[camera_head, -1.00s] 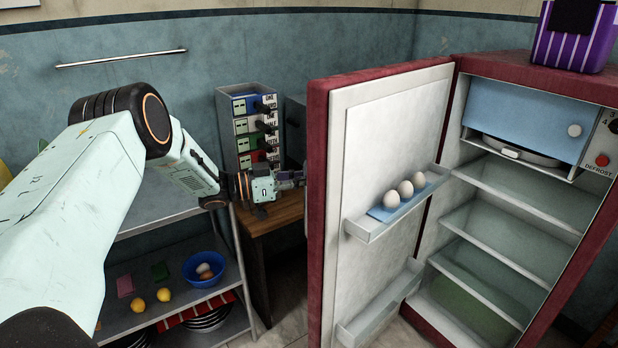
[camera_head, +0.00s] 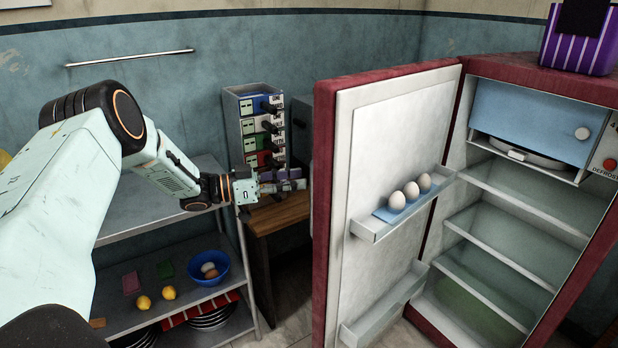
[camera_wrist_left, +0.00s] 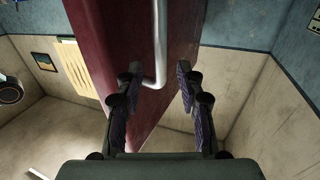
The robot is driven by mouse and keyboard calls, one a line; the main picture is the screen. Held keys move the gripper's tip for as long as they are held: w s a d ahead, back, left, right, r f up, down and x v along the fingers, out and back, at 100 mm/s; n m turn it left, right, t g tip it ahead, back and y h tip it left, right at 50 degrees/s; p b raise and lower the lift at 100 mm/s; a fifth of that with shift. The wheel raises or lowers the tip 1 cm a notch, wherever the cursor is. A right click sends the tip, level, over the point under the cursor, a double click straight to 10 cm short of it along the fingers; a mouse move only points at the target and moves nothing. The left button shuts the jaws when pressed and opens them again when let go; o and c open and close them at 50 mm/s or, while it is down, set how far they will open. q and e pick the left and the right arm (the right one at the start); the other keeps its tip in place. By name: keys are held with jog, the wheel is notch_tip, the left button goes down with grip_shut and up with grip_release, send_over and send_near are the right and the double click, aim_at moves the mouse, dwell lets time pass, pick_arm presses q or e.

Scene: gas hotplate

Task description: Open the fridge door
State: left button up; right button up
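The dark red fridge (camera_head: 565,80) stands at the right in the head view. Its door (camera_head: 362,130) is swung wide open, with the white inner side and its shelves showing. My left gripper (camera_head: 298,184) is beside the door's outer side, at the door's left edge. In the left wrist view, the red door (camera_wrist_left: 115,35) fills the middle, and the lower end of its metal handle (camera_wrist_left: 160,45) shows just beyond the fingertips. The left gripper's fingers (camera_wrist_left: 158,85) are apart and hold nothing. My right gripper is not in view.
Eggs (camera_head: 410,192) sit in the door's shelf. A metal shelf unit (camera_head: 150,215) with a blue bowl (camera_head: 222,277) is at the left. A stack of drawers (camera_head: 237,130) stands on a wooden table (camera_head: 262,222) behind the gripper. A purple striped box (camera_head: 560,45) is on the fridge.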

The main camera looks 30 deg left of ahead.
pick_arm(q)
jog(key=v, duration=0.6)
jog(key=shift+s+a, duration=0.25)
jog(key=shift+a, duration=0.05)
